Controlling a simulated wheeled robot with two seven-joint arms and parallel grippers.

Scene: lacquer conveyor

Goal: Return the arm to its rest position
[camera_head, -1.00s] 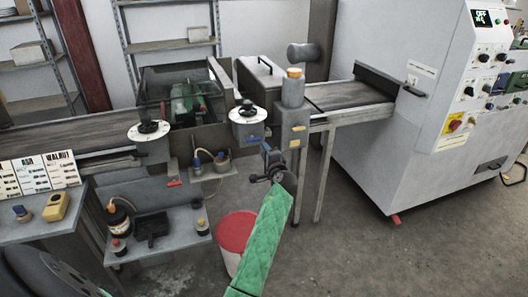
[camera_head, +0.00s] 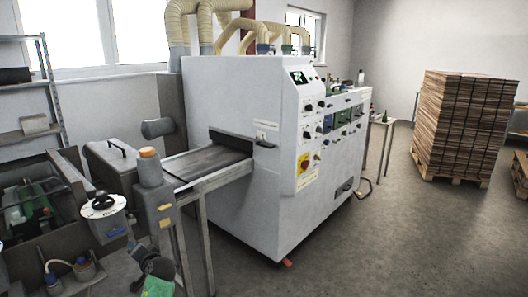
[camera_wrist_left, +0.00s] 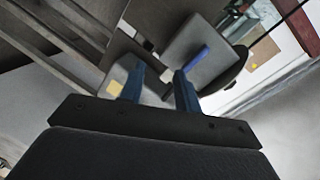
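My left gripper (camera_head: 150,268) shows at the bottom edge of the head view, at the lower left. It is dark, with a bit of green sleeve below it. It appears in front of and below the grey post (camera_head: 155,195) with the orange top. Most of the arm is out of the frame. In the left wrist view the gripper's two blue fingers (camera_wrist_left: 159,72) stand apart, with nothing seen held between them. My right gripper is in neither current view.
The conveyor (camera_head: 208,162) runs from the post into a large white machine (camera_head: 250,120) with a control panel. A stacked wood pallet (camera_head: 465,125) stands at the right. The floor between (camera_head: 390,230) is clear.

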